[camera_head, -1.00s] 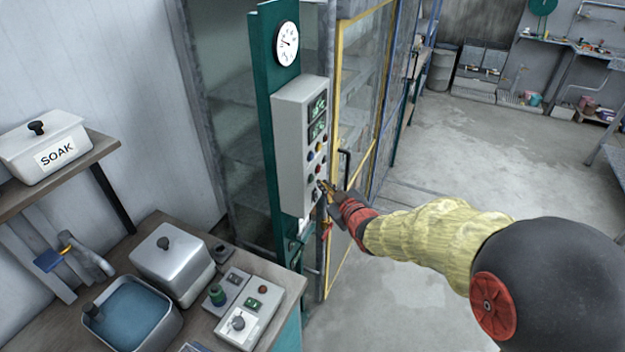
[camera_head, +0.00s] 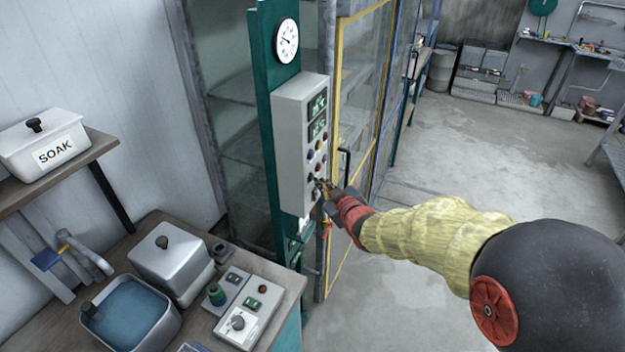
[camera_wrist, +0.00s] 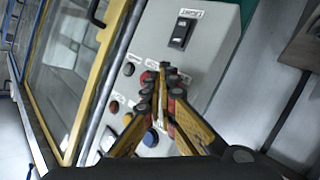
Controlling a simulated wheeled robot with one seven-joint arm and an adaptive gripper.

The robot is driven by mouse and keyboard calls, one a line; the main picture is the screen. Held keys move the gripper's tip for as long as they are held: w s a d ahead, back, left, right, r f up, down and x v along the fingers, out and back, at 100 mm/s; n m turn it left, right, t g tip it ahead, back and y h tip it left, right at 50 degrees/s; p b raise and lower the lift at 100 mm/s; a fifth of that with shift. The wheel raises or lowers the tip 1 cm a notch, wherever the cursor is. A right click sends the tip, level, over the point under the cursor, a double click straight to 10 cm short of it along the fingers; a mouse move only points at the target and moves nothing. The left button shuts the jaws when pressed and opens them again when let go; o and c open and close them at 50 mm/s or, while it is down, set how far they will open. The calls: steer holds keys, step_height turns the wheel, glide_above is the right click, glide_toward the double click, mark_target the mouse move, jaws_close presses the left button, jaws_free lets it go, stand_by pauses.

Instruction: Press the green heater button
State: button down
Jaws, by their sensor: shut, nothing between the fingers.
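A grey control box (camera_head: 300,150) with two green-lit displays and several coloured buttons hangs on a green post in the head view. My gripper (camera_head: 320,183) is shut and empty, with its tips at the lower part of the box's front face. In the wrist view my gripper (camera_wrist: 163,67) is over the box face (camera_wrist: 215,55), just below a black rocker switch (camera_wrist: 183,33) labelled LIGHT. A red button (camera_wrist: 147,77) is partly behind the fingers. I cannot make out a green button on the box; the fingers hide part of the face. Contact cannot be told.
A yellow-framed glass door (camera_head: 355,110) with a dark handle stands right beside the box. A bench at lower left holds a steel lidded tank (camera_head: 172,262), a blue-liquid basin (camera_head: 130,315) and small switch boxes (camera_head: 240,315). Open floor (camera_head: 460,150) lies to the right.

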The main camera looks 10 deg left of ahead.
steer(key=shift+w+a+r+b, duration=0.1)
steer(key=shift+w+a+b, duration=0.05)
steer(key=shift+a+b, duration=0.25)
stand_by(0.7)
steer(key=shift+d, duration=0.15)
steer(key=shift+s+d, duration=0.3)
steer(key=shift+d, duration=0.35)
steer(key=shift+d, duration=0.1)
steer(key=d, duration=0.1)
steer(key=s+d+p, duration=0.1)
steer(key=d, duration=0.2)
steer(key=shift+s+d, duration=0.25)
steer(key=shift+s, duration=0.1)
stand_by(0.8)
